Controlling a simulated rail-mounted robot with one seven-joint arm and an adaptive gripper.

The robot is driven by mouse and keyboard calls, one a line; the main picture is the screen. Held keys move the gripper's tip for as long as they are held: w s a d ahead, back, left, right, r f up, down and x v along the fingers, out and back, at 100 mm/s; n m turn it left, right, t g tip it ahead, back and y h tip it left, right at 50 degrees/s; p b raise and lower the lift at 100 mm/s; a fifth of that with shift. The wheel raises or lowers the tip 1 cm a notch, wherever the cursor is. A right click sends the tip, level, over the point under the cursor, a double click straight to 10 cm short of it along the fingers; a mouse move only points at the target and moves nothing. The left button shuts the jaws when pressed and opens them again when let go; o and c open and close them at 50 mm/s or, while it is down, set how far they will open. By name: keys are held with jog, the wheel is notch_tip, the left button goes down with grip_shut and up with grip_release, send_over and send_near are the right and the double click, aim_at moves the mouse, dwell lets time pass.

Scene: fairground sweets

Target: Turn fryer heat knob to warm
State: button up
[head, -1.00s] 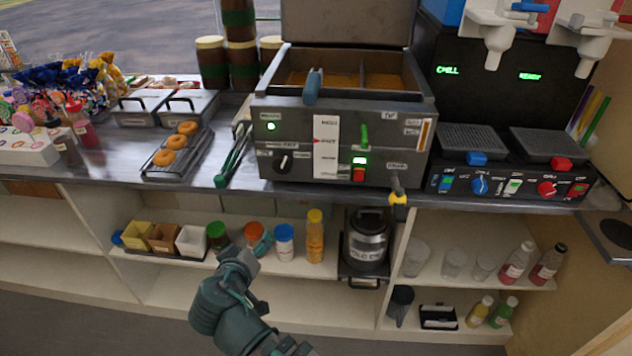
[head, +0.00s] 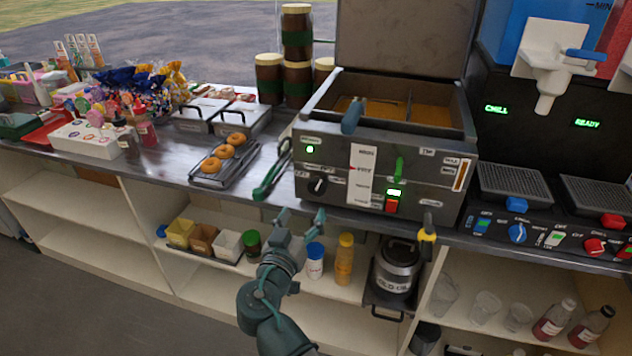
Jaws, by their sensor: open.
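The fryer (head: 380,160) stands on the counter with its lid up and oil in its basin. Its black heat knob (head: 317,186) is at the lower left of the front panel, with a white pointer mark; the small labels around it are too small to read surely. A green light shows above it, and a green-lit switch and a red switch sit further right. My gripper (head: 299,219) is open and empty. It is below and a little left of the knob, in front of the counter edge, apart from the fryer.
Green-handled tongs (head: 272,172) lie left of the fryer, beside a rack of doughnuts (head: 222,165). A yellow-tipped handle (head: 427,232) sticks out at the fryer's lower right. A drinks machine (head: 545,160) is at right.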

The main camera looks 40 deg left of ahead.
aim_at(316, 190)
jog(key=p+x, duration=0.4)
jog(key=x, duration=0.5)
jog(key=shift+w, duration=0.2)
jog(key=c, duration=1.1)
jog(key=shift+c, duration=0.2)
